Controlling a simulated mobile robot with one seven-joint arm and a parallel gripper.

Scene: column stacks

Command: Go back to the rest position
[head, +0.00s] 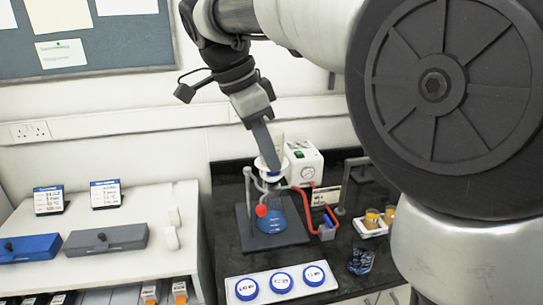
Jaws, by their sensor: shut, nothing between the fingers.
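My arm reaches in from the top right of the head view. My gripper (266,150) points down and is shut. Its fingertips are just above or behind the white funnel-like top (268,165) of a stand setup; I cannot tell whether they touch it. A flask of blue liquid (271,219) sits on the dark base of that stand. No held object shows at the fingers.
A white panel with three blue round marks (281,284) lies in front of the stand. A white device (304,163) with a dial stands behind. Amber-filled cups (372,218) sit at right. Blue (29,248) and grey (106,240) boxes lie on the left white bench.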

